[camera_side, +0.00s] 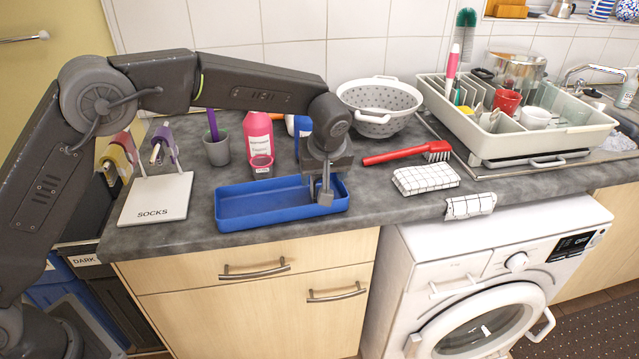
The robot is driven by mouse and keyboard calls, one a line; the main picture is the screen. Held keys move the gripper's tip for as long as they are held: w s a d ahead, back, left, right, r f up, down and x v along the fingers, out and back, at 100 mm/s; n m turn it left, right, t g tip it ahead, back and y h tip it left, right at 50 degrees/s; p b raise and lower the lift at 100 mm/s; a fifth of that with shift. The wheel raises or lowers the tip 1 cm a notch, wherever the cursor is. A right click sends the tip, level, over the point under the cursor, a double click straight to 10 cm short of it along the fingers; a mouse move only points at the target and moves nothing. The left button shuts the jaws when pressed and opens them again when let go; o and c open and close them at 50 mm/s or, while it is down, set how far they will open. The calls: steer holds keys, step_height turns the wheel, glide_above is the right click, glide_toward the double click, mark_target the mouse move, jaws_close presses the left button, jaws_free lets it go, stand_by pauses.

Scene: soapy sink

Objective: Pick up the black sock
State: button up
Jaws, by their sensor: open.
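I cannot make out a black sock anywhere in this view. My gripper (323,192) is open and points down over the right end of the blue tray (240,219) on the counter. The part of the tray behind my gripper is hidden, and the visible part looks empty. A white board marked SOCKS (155,212) lies left of the tray, with a rack behind it. A purple sock-like piece (168,138) and a yellow one (117,158) hang at this rack.
A pink bottle (259,140) and a grey cup (216,150) stand behind the tray. A red brush (405,154), a checked cloth (426,179) and a colander (381,98) are to the right. A dish rack (560,139) stands farther right. A bin marked DARK (88,259) is below the counter's left end.

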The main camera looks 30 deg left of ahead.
steer(key=x, duration=0.4)
steer(key=shift+w+a+f, duration=0.1)
steer(key=shift+a+f, duration=0.1)
steer(key=shift+a, duration=0.05)
steer(key=shift+c, duration=0.3)
steer(key=c, duration=0.9)
steer(key=shift+r, duration=0.2)
steer(key=shift+c, duration=0.2)
